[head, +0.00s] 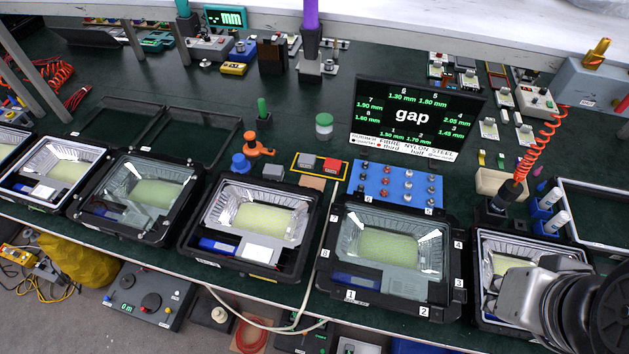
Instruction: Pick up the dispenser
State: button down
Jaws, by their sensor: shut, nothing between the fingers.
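No object is clearly marked as the dispenser. A small pale jar with a green lid (324,126) stands upright on the dark green bench, left of the black display. An orange piece (258,146) and a blue knob-like piece (240,163) stand left of it; I cannot tell whether any of these is the dispenser. My gripper (496,300) is at the lower right, over the right-hand floodlight housing (486,240). It is shut and empty, well apart from these pieces. Its fingertips are hard to make out.
Several floodlight housings line the front edge, including a numbered one (333,250). A blue tray of knobs (372,203) lies behind it. The black "gap" display (455,100) stands upright behind the tray. An orange coiled cord (541,145) rises at right. Bare bench shows around the jar.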

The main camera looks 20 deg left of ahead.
aim_at(497, 206)
jog(key=k, duration=0.35)
jog(key=k+u, duration=0.1)
jog(key=u, duration=0.3)
jog(key=k+u, duration=0.1)
jog(key=u, duration=0.35)
jog(key=k+j+u, duration=0.1)
jog(key=u, duration=0.3)
jog(key=i+l+u, duration=0.1)
jog(key=l+u, duration=0.15)
jog(key=l, duration=0.8)
jog(key=l+u, duration=0.2)
jog(key=l, duration=0.8)
jog(key=i, duration=0.05)
